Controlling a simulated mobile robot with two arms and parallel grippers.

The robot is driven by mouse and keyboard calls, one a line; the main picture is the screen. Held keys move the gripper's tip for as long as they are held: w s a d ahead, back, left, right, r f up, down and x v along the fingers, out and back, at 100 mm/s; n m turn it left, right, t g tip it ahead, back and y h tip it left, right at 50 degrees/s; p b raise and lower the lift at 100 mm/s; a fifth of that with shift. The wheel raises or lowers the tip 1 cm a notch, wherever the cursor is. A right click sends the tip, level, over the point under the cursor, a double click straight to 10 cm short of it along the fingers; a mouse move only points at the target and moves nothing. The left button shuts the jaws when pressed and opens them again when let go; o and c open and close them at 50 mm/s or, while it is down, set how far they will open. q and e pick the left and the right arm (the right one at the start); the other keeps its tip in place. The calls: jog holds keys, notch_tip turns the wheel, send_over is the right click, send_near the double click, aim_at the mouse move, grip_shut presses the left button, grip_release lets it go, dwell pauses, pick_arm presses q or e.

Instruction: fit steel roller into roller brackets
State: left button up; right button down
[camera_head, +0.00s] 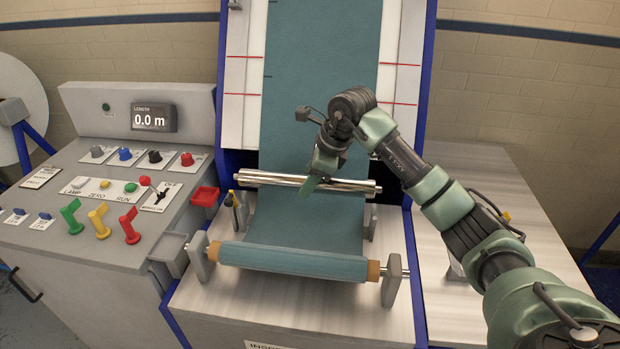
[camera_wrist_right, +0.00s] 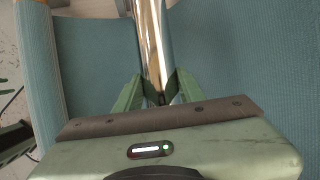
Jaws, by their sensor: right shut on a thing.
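The steel roller (camera_head: 275,179) is a shiny bar lying crosswise in front of the teal fabric in the head view. My right gripper (camera_head: 316,180) is at the roller, a little right of its middle, and is shut on it. In the right wrist view the roller (camera_wrist_right: 152,45) runs up between the two green fingers of the gripper (camera_wrist_right: 158,92). The roller brackets show as grey uprights, one at the left (camera_head: 241,211) and one at the right (camera_head: 371,222), below the roller's ends. I cannot tell whether the roller touches them. My left gripper is not in view.
A teal cloth roll (camera_head: 292,262) on a bar stands in front, held by grey supports. At the left is a control panel with coloured knobs and levers (camera_head: 130,226). A red tray (camera_head: 205,196) juts out near the panel. A bare worktop (camera_head: 500,175) lies at the right.

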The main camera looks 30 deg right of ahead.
jog(key=shift+d+r, duration=0.1)
jog(key=shift+f+b, duration=2)
jog(key=shift+f, duration=0.9)
jog(key=shift+f+b, duration=0.85)
jog(key=shift+f, duration=0.3)
jog(key=shift+f, duration=0.35)
jog(key=shift+s+d+f+b, duration=0.1)
jog(key=shift+f+b, duration=0.15)
jog(key=shift+b, duration=0.15)
jog(key=c, duration=0.9)
grip_release()
jog(key=shift+o, duration=0.5)
jog(key=shift+d+f, duration=0.1)
